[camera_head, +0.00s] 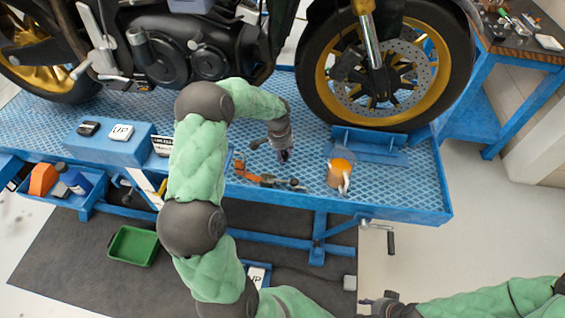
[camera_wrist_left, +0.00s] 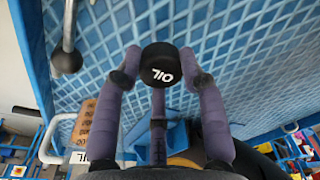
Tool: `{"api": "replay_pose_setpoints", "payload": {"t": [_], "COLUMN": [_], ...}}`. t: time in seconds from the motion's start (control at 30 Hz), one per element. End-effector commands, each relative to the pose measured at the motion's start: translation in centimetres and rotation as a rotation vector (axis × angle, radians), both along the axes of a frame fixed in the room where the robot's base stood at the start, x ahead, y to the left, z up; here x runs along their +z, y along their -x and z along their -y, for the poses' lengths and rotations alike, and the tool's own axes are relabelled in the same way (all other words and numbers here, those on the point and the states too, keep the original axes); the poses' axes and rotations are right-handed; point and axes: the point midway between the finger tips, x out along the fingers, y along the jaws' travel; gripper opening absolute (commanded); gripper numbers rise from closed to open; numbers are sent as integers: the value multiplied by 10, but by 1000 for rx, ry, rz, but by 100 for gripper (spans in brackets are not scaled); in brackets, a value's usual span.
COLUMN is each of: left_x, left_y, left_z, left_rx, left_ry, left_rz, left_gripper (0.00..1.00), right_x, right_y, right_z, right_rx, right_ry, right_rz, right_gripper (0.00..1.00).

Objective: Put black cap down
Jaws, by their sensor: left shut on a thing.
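The black cap (camera_wrist_left: 161,64) with white "OIL" lettering sits between the purple fingertips of my left gripper (camera_wrist_left: 162,78) in the wrist view. My left gripper is shut on it. In the head view the left gripper (camera_head: 284,156) points down at the blue diamond-patterned platform (camera_head: 225,108) of the motorcycle lift, left of the front wheel. The cap cannot be made out there. I cannot tell whether the cap touches the platform. My right gripper (camera_head: 378,304) is at the bottom edge of the head view; its fingers are too unclear to read.
The motorcycle's front wheel (camera_head: 322,93) stands behind the left gripper. An orange container (camera_head: 341,172) with a white handle stands to its right. An orange-and-dark tool (camera_head: 262,179) lies in front. A blue box (camera_head: 108,149) is at left. Mesh around the gripper is partly clear.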

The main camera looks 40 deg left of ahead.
Motion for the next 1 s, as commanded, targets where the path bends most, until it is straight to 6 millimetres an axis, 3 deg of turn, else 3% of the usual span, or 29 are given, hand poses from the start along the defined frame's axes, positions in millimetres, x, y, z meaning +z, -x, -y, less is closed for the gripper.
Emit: {"api": "replay_pose_setpoints", "payload": {"t": [0.3,0.73,0.77,0.8,0.83,1.0], "left_x": [-44,-49,-48,-48,-48,-48], "left_y": [0,0,0,0,0,0], "left_z": [0,0,0,0,0,0], "left_rx": [0,0,0,0,0,0], "left_ry": [0,0,-1,-1,0,0], "left_rz": [0,1,1,1,1,1], "left_gripper": [18,18,49,60,64,64], "right_x": [-16,-18,-17,-17,-17,-17], "right_y": [0,0,0,0,0,0], "right_z": [0,0,0,0,0,0], "right_rx": [0,0,0,0,0,0], "right_ry": [0,0,0,0,0,0], "right_rz": [0,0,0,0,0,0], "right_gripper": [40,40,40,40,40,40]}}
